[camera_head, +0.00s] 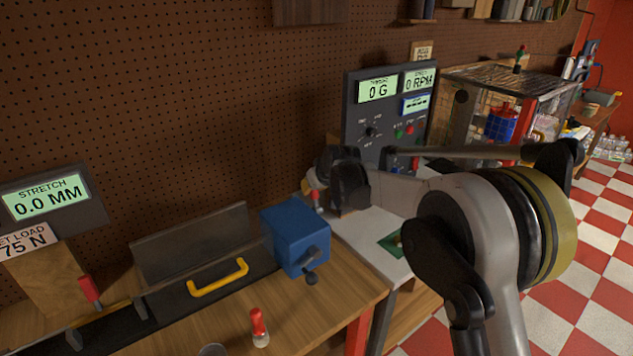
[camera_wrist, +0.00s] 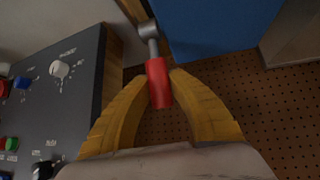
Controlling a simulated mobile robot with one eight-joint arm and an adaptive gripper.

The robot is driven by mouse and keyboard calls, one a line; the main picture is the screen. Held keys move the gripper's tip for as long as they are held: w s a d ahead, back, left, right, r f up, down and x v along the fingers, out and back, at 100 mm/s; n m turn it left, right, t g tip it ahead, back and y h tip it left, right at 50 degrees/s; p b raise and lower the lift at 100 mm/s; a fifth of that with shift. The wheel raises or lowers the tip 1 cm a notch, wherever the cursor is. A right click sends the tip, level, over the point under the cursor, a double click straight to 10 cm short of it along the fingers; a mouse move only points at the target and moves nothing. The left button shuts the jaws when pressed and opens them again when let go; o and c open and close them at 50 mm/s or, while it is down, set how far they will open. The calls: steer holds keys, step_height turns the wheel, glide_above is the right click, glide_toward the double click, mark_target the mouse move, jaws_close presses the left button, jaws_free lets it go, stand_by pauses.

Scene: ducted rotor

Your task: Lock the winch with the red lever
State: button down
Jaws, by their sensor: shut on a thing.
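The red lever (camera_wrist: 157,82) has a red cylindrical grip on a grey metal rod that runs to a round metal pivot. My gripper (camera_wrist: 160,86) has its two yellow fingers closed on either side of the red grip. The winch is a blue box (camera_head: 297,235) at the bench's right end, with a dark crank on its front. A blue face (camera_wrist: 220,25) beside the lever's pivot in the wrist view looks like this box. In the head view my gripper is a dark shape above and right of the box, and its fingertips are mostly hidden.
A control panel (camera_head: 385,115) stands behind my arm. The bench holds a yellow handle (camera_head: 218,278), a red-topped peg (camera_head: 259,325) and another red handle (camera_head: 90,289). A stretch display (camera_head: 48,197) reads 0.0 MM. A mesh cage (camera_head: 515,85) stands at right.

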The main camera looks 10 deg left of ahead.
steer(key=shift+w+a+f+g+h+p, duration=0.25)
steer(key=shift+a+g+h+p, duration=0.1)
steer(key=shift+g+h+p, duration=0.15)
steer(key=shift+w+a+f+g+h+p, duration=0.15)
steer(key=shift+w+a+g+h+p, duration=0.15)
steer(key=shift+g+h+p, duration=0.15)
steer(key=c, duration=1.2)
jaws_free()
steer(key=v, duration=1.2)
